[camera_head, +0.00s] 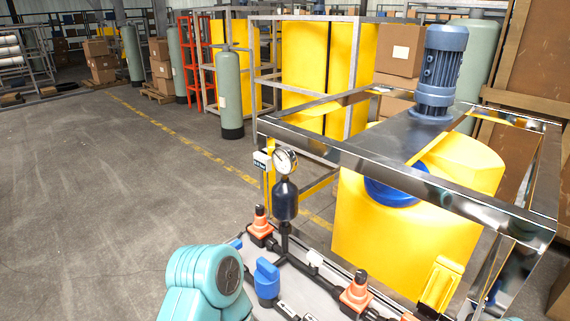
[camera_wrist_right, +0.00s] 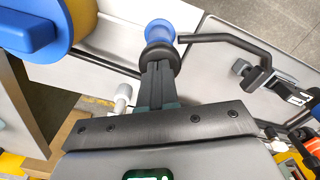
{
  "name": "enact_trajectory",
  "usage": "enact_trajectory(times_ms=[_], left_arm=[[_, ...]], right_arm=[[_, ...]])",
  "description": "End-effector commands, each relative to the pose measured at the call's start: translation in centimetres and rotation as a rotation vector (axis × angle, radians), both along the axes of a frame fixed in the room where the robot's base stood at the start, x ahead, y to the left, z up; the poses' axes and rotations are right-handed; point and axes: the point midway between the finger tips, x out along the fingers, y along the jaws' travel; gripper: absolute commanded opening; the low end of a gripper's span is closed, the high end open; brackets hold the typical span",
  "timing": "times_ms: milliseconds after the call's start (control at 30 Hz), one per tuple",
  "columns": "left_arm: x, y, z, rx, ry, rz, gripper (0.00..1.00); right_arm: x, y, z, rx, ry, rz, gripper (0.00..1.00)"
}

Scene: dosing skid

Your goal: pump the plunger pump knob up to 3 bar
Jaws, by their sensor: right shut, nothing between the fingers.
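In the right wrist view, my right gripper (camera_wrist_right: 157,84) is shut and empty, its black fingers side by side. A small round blue knob (camera_wrist_right: 160,31) with a black collar lies just beyond the fingertips, in line with them. I cannot tell whether the fingertips touch it. In the head view, a round white pressure gauge (camera_head: 285,161) stands above a dark bottle-shaped vessel (camera_head: 285,199) on the skid's piping. Its needle is too small to read. My left gripper is in neither view.
A bent black rod (camera_wrist_right: 228,40) runs right from beside the knob. A large blue part (camera_wrist_right: 32,33) fills the wrist view's upper left. In the head view, a blue-topped fitting (camera_head: 267,279) and orange-and-black fittings (camera_head: 356,291) line the piping. A steel frame (camera_head: 400,180) surrounds the yellow tank (camera_head: 400,235).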

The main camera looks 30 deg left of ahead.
Motion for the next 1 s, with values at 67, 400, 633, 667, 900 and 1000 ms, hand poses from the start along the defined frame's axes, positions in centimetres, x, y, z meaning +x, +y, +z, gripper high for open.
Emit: enact_trajectory(times_ms=[67, 400, 633, 667, 900, 1000], left_arm=[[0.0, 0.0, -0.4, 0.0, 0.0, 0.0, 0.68], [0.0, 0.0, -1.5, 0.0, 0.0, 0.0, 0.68], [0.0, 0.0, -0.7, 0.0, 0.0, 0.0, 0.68], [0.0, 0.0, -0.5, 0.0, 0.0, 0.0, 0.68], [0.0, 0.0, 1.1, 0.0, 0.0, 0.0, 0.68], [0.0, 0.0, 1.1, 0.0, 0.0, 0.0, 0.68]], right_arm=[[0.0, 0.0, -0.5, 0.0, 0.001, 0.0, 0.0], [0.0, 0.0, -1.7, 0.0, 0.002, 0.0, 0.0], [0.0, 0.0, -0.7, 0.0, 0.001, 0.0, 0.0], [0.0, 0.0, -0.4, 0.0, 0.0, 0.0, 0.0], [0.0, 0.0, 1.8, 0.0, 0.0, 0.0, 0.0], [0.0, 0.0, 1.8, 0.0, 0.001, 0.0, 0.0]])
